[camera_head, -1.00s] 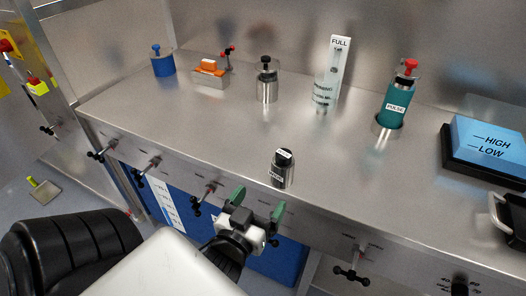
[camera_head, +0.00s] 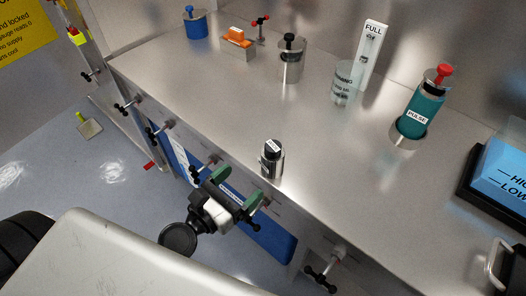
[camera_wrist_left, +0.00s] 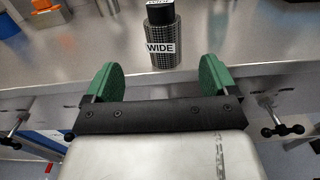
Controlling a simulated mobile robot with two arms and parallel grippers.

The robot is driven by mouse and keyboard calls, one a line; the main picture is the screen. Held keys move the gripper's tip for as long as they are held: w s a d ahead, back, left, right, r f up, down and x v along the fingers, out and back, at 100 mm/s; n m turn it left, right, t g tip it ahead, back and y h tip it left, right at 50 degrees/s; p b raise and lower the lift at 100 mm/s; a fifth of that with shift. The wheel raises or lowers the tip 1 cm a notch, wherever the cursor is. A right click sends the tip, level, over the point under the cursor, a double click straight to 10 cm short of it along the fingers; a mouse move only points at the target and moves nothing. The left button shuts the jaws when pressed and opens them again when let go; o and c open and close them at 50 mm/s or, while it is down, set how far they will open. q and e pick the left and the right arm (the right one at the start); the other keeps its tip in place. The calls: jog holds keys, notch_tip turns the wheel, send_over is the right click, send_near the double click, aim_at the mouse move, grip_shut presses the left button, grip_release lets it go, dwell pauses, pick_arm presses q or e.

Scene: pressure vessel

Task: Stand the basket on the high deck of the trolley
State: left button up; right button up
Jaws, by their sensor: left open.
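My left gripper (camera_head: 237,187) is open and empty, its two green fingertips apart at the bench's front edge. In the left wrist view its fingers (camera_wrist_left: 157,82) point toward a small dark, mesh-patterned cylinder (camera_wrist_left: 160,45) with a black top and a label reading "WIDE". In the head view this cylinder (camera_head: 272,162) stands upright on the steel bench near the front edge, just beyond the fingertips and apart from them. I cannot tell whether it is the basket. I see no trolley that I can identify. My right gripper is not in view.
On the bench (camera_head: 330,150) stand a blue canister (camera_head: 194,26), an orange-topped block (camera_head: 238,42), a steel canister (camera_head: 291,62), a clear vessel (camera_head: 342,84), a teal "PULSE" cylinder (camera_head: 423,105) and a blue HIGH/LOW block (camera_head: 503,168). Valve handles (camera_head: 325,268) stick out below the edge.

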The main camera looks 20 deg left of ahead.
aim_at(265, 164)
pick_arm(q)
jog(key=p+x, duration=0.1)
jog(key=x, duration=0.3)
jog(key=shift+w+r+p, duration=0.1)
jog(key=shift+w+p, duration=0.15)
jog(key=shift+p, duration=0.05)
jog(key=x, duration=0.4)
jog(key=p+x, duration=0.1)
jog(key=x, duration=0.1)
jog(key=shift+s+d+f, duration=0.1)
jog(key=shift+d+f, duration=0.2)
jog(key=shift+d, duration=0.05)
jog(key=c, duration=1.2)
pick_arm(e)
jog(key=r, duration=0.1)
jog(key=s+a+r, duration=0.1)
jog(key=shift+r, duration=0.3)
pick_arm(q)
jog(key=shift+o, duration=0.2)
